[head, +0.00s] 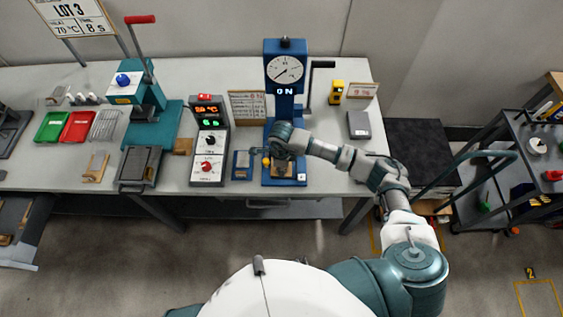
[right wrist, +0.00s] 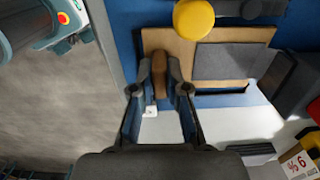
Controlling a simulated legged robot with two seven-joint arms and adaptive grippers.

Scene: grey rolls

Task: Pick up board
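The board (right wrist: 225,50) is a tan plate with a grey square patch, seen in the right wrist view on the blue base of the press. A brown tab of it sits between the fingers of my right gripper (right wrist: 160,74), filling the narrow gap with a finger against each side. In the head view my right gripper (head: 284,150) is at the front of the blue press (head: 285,95), above its base, and its fingertips are hard to make out. Part of the board (head: 282,172) shows there below the gripper. My left gripper is not in view.
A yellow knob (right wrist: 193,18) is close beyond the gripper. A control box (head: 209,140) with lit digits and a teal lever press (head: 147,100) stand to the left. A grey block (head: 358,125) is to the right. A dark cart (head: 530,160) stands at far right.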

